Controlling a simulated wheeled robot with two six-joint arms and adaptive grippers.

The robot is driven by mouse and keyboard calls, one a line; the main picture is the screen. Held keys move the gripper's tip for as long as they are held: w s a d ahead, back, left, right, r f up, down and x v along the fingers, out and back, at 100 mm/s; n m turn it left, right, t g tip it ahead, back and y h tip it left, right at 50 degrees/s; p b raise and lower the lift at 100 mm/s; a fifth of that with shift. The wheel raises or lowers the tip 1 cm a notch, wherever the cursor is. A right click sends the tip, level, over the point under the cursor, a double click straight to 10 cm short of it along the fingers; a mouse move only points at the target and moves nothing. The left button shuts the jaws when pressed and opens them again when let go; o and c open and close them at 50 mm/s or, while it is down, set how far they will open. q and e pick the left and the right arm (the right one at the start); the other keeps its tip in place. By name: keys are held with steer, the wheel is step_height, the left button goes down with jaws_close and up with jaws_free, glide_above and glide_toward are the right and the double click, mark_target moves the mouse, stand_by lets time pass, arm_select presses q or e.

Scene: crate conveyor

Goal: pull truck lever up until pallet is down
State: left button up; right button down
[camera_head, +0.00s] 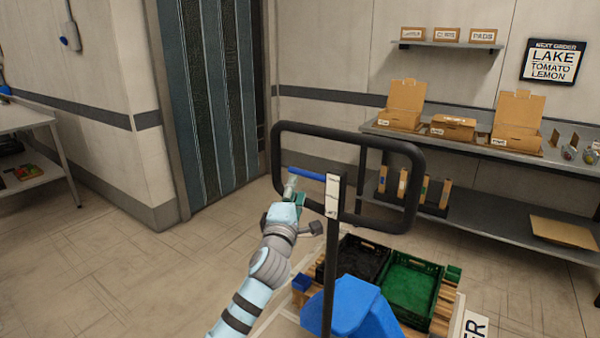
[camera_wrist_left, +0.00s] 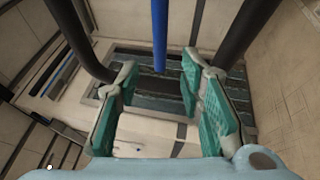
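The pallet truck has a black loop handle (camera_head: 413,180), a blue body (camera_head: 352,305) and a blue lever (camera_head: 306,173) inside the loop. My left gripper (camera_head: 291,188) is at the lever's left end, within the loop's outline. In the left wrist view the lever (camera_wrist_left: 159,35) runs between and beyond the two green-padded fingers (camera_wrist_left: 161,75), which stand wide apart with gaps on both sides. The wooden pallet (camera_head: 444,308) carries a black crate (camera_head: 343,240) and a green crate (camera_head: 428,263). Its height off the floor is hard to tell. My right gripper is out of view.
A metal shelf table (camera_head: 470,220) with cardboard boxes stands along the right wall. A strip curtain doorway (camera_head: 212,90) is behind the handle. A white table (camera_head: 25,118) stands at far left. The floor (camera_head: 120,270) at left is clear.

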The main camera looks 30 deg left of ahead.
mark_target(299, 174)
arm_select(q)
steer(key=x, duration=0.8)
steer(key=shift+w, duration=0.15)
jaws_close()
